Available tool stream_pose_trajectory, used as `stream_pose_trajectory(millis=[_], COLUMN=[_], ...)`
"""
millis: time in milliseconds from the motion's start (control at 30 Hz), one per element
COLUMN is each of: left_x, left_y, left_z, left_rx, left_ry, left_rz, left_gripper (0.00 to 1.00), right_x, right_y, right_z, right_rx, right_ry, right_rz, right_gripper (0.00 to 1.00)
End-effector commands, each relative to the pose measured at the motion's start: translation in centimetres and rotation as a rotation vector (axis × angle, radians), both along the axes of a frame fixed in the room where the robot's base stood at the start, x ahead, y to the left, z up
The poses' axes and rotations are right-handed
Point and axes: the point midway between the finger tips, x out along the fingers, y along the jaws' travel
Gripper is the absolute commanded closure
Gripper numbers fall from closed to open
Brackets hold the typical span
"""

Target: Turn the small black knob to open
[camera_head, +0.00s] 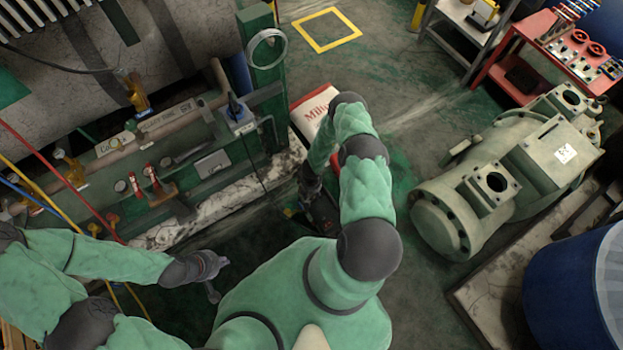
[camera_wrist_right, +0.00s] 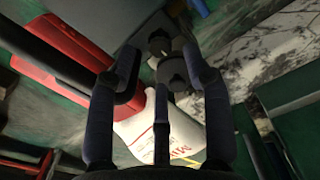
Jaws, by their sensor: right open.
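A small black knob (camera_wrist_right: 173,73) shows in the right wrist view, ahead of and roughly between my right gripper's fingertips. Another dark round part (camera_wrist_right: 159,43) lies just beyond it. My right gripper (camera_wrist_right: 160,80) is open, its two dark fingers apart on either side of the knob; contact cannot be made out. In the head view my right gripper (camera_head: 317,205) is low beside the green rack, partly hidden by my arm, and the knob cannot be picked out there. My left gripper (camera_head: 218,278) is at the lower left, fingers apart, with nothing seen between them.
The green rack (camera_head: 262,100) with gauges and hoses stands at left. A green compressor (camera_head: 520,175) and blue drum (camera_head: 570,285) are at right.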

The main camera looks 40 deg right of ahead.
Motion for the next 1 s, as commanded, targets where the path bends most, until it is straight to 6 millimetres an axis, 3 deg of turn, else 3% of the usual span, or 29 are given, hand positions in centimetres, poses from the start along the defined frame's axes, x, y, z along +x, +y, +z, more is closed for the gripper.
stream_pose_trajectory(millis=[200,433,633,1000], left_x=[0.0,0.0,0.0,0.0], left_y=[0.0,0.0,0.0,0.0], left_z=[0.0,0.0,0.0,0.0], left_rx=[0.0,0.0,0.0,0.0], left_ry=[0.0,0.0,0.0,0.0], left_rz=[0.0,0.0,0.0,0.0], left_gripper=[1.0,1.0,1.0,1.0], right_x=[0.1,0.0,-0.1,-0.1], right_y=[0.0,0.0,0.1,0.1], right_z=[3.7,6.5,7.5,7.6], right_rx=[-0.001,0.0,0.0,0.0], right_ry=[-0.002,0.0,0.001,0.001], right_rz=[0.002,0.001,0.001,0.001], right_gripper=[0.5,0.5,0.5,0.5])
